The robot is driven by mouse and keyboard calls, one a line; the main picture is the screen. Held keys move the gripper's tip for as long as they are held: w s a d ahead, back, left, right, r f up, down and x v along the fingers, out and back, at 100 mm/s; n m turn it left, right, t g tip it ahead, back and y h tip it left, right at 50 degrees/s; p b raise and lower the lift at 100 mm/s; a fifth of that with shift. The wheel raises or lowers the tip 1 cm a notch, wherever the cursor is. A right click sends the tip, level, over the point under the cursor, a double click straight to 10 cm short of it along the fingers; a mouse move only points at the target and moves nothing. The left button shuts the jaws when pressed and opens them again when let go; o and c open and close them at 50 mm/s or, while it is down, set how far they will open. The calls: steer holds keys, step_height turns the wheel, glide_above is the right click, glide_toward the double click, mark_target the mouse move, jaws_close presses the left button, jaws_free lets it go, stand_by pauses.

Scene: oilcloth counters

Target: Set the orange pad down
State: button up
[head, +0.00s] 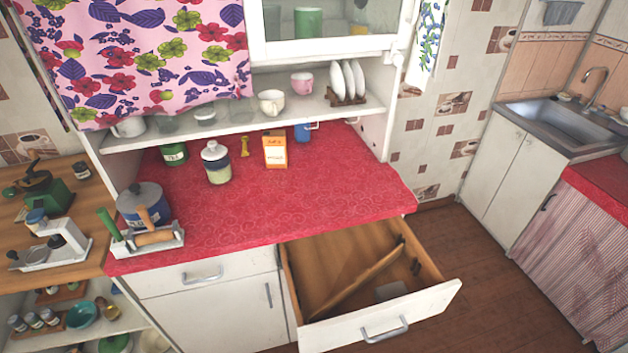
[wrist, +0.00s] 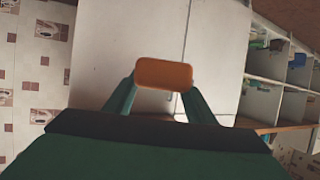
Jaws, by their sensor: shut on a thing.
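The orange pad (wrist: 163,74) is a small rounded block in the wrist view. My gripper (wrist: 160,92) has its two green fingers shut on it, one at each side. Behind the pad are white cabinet doors (wrist: 140,40); the pad appears held in the air, with no surface visibly touching it. Neither my gripper nor the pad shows in the head view.
In the head view a red-covered counter (head: 330,195) holds a glass jar (head: 216,162), an orange-and-white box (head: 275,149), a blue pot (head: 143,203) and a utensil rack (head: 148,240). Its right front is clear. An open drawer (head: 410,310) juts out below. A sink (head: 560,125) stands right.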

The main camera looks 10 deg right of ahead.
steer(key=w+a+f+m+h, duration=0.1)
steer(key=w+a, duration=0.5)
steer(key=a, duration=0.2)
steer(key=w+a+f, duration=0.1)
steer(key=w+a, duration=0.4)
steer(key=a, duration=0.3)
steer(key=w+a+r+m+t+h, duration=0.1)
steer(key=w+a+r+m+h, duration=0.2)
steer(key=a, duration=0.6)
steer(key=shift+w+a+r+h, duration=0.4)
steer(key=shift+w+r, duration=0.65)
steer(key=shift+r, duration=0.5)
